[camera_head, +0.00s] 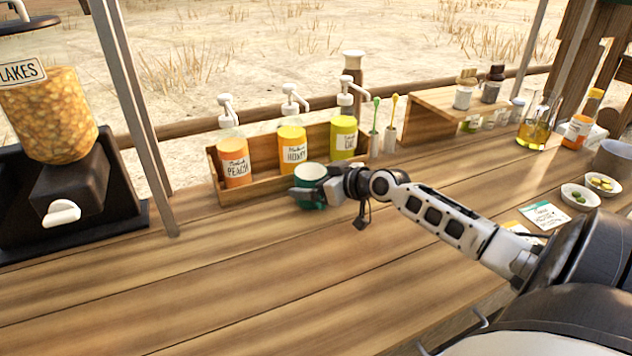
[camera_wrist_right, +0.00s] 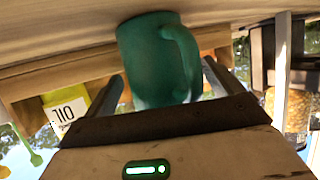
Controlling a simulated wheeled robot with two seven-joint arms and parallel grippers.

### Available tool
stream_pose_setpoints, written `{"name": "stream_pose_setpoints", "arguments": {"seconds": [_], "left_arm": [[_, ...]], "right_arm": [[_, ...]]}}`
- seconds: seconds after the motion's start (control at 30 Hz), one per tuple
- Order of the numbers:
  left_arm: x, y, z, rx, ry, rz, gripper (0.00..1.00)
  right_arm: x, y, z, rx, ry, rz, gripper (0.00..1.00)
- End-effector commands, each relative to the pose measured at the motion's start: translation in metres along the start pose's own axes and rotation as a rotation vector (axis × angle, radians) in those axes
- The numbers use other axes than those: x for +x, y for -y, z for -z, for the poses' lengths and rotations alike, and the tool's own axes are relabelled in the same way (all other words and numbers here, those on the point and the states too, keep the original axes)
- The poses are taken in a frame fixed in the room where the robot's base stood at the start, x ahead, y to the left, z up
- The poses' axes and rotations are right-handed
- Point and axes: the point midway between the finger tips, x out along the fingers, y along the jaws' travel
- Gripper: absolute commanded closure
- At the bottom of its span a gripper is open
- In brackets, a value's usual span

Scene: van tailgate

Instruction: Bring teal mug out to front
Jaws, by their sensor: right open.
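The teal mug (camera_head: 311,173) stands on the wooden counter just in front of the bottle rack, partly hidden by my right gripper (camera_head: 318,192). In the right wrist view the teal mug (camera_wrist_right: 160,62) sits between the two open fingers of my right gripper (camera_wrist_right: 168,88), with its handle toward the right finger. I cannot tell whether either finger touches it. My left gripper is not in view.
A wooden rack (camera_head: 265,186) with several pump bottles stands right behind the mug. A flakes dispenser (camera_head: 65,185) is at left by a metal post (camera_head: 137,110). Small bowls (camera_head: 580,197) and cards (camera_head: 543,215) lie at right. The front counter (camera_head: 230,290) is clear.

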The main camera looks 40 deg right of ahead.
Motion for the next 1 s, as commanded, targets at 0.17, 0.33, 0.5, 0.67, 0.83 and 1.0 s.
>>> {"name": "stream_pose_setpoints", "arguments": {"seconds": [0.17,0.33,0.5,0.67,0.83,1.0], "left_arm": [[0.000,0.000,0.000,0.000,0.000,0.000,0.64],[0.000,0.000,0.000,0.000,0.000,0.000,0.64],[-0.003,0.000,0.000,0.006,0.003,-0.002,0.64],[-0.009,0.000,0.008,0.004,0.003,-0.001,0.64],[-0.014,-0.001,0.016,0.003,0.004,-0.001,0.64],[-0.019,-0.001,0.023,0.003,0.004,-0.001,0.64]], "right_arm": [[0.000,0.000,0.000,0.000,0.000,0.000,0.08],[0.000,0.000,0.000,0.001,0.000,0.000,0.55],[-0.002,0.001,-0.001,0.001,0.001,0.000,0.61],[-0.012,0.006,-0.004,0.001,0.004,0.002,0.61],[-0.026,0.013,-0.009,0.002,0.004,0.002,0.61],[-0.038,0.020,-0.016,0.003,0.004,0.002,0.61]]}}
